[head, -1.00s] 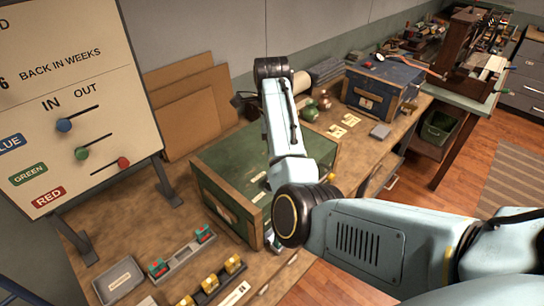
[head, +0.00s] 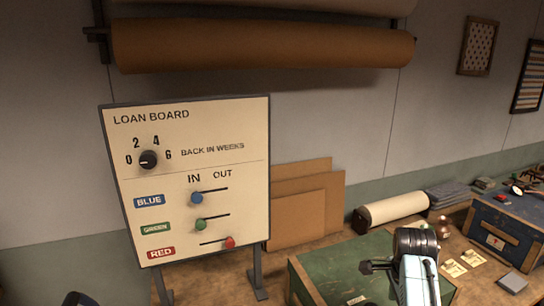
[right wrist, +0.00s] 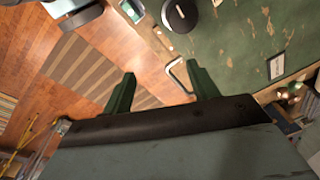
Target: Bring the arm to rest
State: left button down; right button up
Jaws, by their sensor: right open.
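My right gripper (right wrist: 160,75) shows in the right wrist view with its two dark green fingers spread apart and nothing between them. Past the fingers are the wooden floor and a worn green surface (right wrist: 235,40). In the head view a dark joint and pale link of my right arm (head: 418,275) stand in front of the green chest (head: 335,262). The right fingers cannot be made out there. My left gripper is not in view.
The loan board (head: 190,180) stands at the left, its blue and green sliders towards IN and the red one towards OUT. Cardboard sheets (head: 297,218) lean on the wall. A blue chest (head: 508,230) is at the right. A brown roll (head: 260,47) hangs above.

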jog(key=s+d+f+n+h, duration=0.1)
jog(key=s+f+n, duration=0.3)
jog(key=s, duration=0.2)
jog(key=s+a+f+n+t+y, duration=0.1)
jog(key=s+a+n, duration=0.4)
jog(key=s+n, duration=0.5)
jog(key=s+a+f+n+t+y, duration=0.15)
jog(key=s+a+n, duration=0.25)
jog(key=s+n, duration=0.55)
jog(key=s+f+m+b, duration=0.1)
jog(key=s+f+b, duration=0.15)
jog(key=f, duration=0.85)
jog(key=s+f+g+b, duration=0.1)
jog(key=f+b, duration=0.3)
jog(key=f, duration=0.8)
jog(key=s+f+m+b, duration=0.1)
jog(key=f+b, duration=0.2)
jog(key=f, duration=0.8)
jog(key=s+d+f+b, duration=0.1)
jog(key=s+f+b, duration=0.3)
jog(key=s+f, duration=0.4)
jog(key=s+d+f+g+b, duration=0.1)
jog(key=s+f+b, duration=0.3)
jog(key=s+f, duration=0.4)
notch_tip(320, 180, down, 6)
jog(key=shift+d+f, duration=0.1)
jog(key=shift+d, duration=0.3)
